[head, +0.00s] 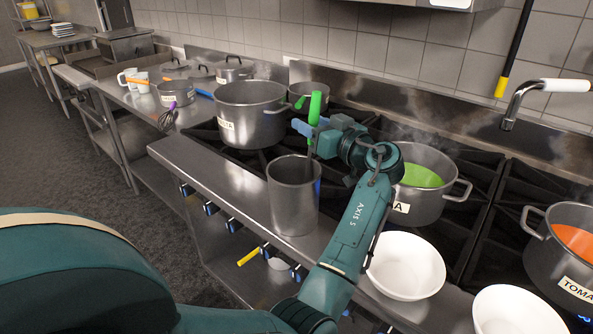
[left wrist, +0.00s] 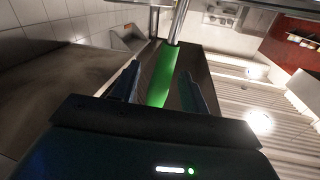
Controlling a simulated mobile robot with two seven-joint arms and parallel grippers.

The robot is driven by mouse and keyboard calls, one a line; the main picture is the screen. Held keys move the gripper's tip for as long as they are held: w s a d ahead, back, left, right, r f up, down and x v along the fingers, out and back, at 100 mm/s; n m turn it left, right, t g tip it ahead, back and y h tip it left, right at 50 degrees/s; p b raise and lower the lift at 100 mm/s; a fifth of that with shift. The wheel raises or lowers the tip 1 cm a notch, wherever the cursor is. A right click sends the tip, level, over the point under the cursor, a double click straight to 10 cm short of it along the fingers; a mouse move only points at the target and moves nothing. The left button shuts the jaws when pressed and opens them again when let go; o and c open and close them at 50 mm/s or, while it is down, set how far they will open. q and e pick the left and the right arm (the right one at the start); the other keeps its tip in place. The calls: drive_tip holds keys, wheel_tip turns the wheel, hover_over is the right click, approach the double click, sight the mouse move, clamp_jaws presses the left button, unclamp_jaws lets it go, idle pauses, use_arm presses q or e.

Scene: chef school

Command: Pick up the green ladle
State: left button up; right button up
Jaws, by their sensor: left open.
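The green ladle (head: 315,107) stands upright with its green handle up, above the metal canister (head: 293,200) on the steel counter; its lower end is hidden in the canister. My left gripper (head: 311,126) is at the handle, just above the canister rim. In the left wrist view the green handle (left wrist: 161,78) lies between the two spread fingers of the left gripper (left wrist: 160,76), with gaps visible on both sides. My right gripper is in neither view.
A large pot (head: 250,115) stands behind the canister, and a pot of green soup (head: 425,205) is to the right. White bowls (head: 405,268) sit at the front right. A purple whisk (head: 168,117) lies further left. Bare counter (head: 205,160) lies left of the canister.

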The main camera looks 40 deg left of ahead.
use_arm(q)
drive_tip(key=shift+c, duration=0.4)
drive_tip(key=c, duration=0.9)
clamp_jaws()
drive_tip(key=shift+r, duration=0.15)
